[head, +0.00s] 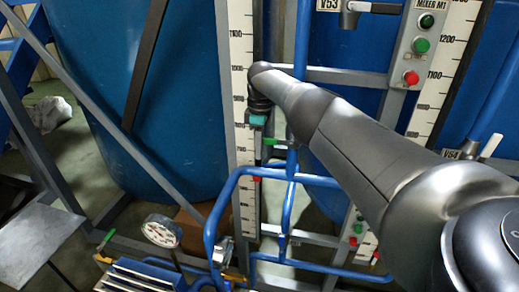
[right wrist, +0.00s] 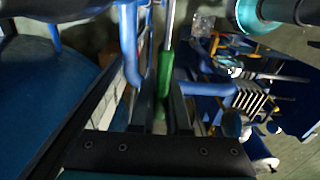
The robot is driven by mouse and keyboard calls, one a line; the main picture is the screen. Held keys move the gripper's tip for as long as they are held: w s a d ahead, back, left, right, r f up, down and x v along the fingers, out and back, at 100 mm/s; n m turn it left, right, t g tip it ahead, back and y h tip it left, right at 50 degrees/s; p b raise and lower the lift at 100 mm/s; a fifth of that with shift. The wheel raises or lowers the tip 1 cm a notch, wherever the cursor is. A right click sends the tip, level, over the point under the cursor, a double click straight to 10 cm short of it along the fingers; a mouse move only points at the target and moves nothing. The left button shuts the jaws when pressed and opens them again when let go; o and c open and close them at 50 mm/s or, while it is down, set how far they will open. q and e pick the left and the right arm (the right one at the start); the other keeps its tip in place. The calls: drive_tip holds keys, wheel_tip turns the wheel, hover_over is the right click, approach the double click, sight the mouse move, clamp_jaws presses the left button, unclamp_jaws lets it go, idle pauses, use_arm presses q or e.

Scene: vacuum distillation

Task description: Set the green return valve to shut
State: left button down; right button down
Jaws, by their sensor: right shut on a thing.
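The green return valve handle (head: 284,142) shows in the head view just below and right of my right gripper, beside the white scale. In the right wrist view the green handle (right wrist: 166,72) runs lengthwise between the fingers, with a metal stem beyond it. My right gripper (head: 259,146) reaches in from the right and points down at the handle. In the right wrist view the right gripper (right wrist: 163,112) is shut on the handle. The fingers partly hide the handle's near end, and the valve body is hard to make out. My left gripper is not in view.
Blue bent pipes (head: 222,205) stand close below and around the handle. White scales (head: 238,75) rise behind. A large blue tank (head: 145,110) fills the left. A pressure gauge (head: 162,231) stands low. A switch panel (head: 420,45) is at upper right.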

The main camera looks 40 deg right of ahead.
drive_tip(key=shift+s+f, duration=0.15)
drive_tip(key=shift+f, duration=0.1)
drive_tip(key=c, duration=0.9)
unclamp_jaws()
drive_tip(key=shift+r, duration=0.1)
drive_tip(key=shift+r, duration=0.1)
wheel_tip(320, 180, up, 15)
drive_tip(key=shift+p, duration=0.45)
